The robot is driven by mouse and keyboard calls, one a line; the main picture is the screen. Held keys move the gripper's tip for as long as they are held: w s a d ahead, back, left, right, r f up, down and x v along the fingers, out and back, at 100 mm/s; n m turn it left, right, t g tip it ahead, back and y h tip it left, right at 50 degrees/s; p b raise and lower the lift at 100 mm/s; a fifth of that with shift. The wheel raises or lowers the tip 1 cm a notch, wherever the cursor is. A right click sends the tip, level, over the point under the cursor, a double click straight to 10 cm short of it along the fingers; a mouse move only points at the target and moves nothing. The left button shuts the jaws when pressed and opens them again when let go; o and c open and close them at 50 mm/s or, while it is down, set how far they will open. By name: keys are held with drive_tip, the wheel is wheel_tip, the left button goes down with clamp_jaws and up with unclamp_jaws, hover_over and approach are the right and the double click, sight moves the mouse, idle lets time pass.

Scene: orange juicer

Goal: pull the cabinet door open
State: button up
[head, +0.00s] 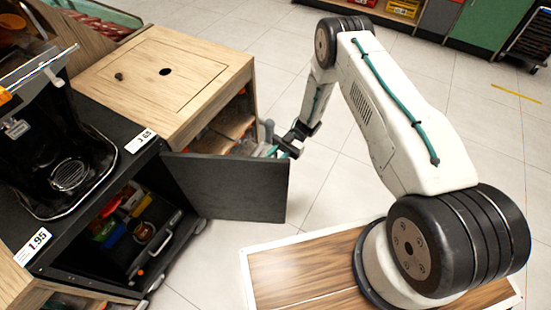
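The dark grey cabinet door (228,188) stands swung out from the black cabinet (104,215), hinged near the wooden unit. The opening under the black counter shows its inside. My gripper (278,145) is at the far upper edge of the door, near its free end, beside the wooden unit. Part of the gripper is behind the door's edge. Its fingers are small and partly hidden, so I cannot tell whether they are open or touching the door.
Inside the cabinet are colourful items (125,212) and a black case (160,245). A juicer machine (60,150) stands on the black counter. The wooden unit (160,75) with open shelves is close behind the door.

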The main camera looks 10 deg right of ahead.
drive_tip(key=shift+s+d, duration=0.1)
drive_tip(key=shift+d, duration=0.3)
drive_tip(key=v, duration=0.7)
drive_tip(key=shift+w+d, duration=0.2)
drive_tip(key=shift+d, duration=0.15)
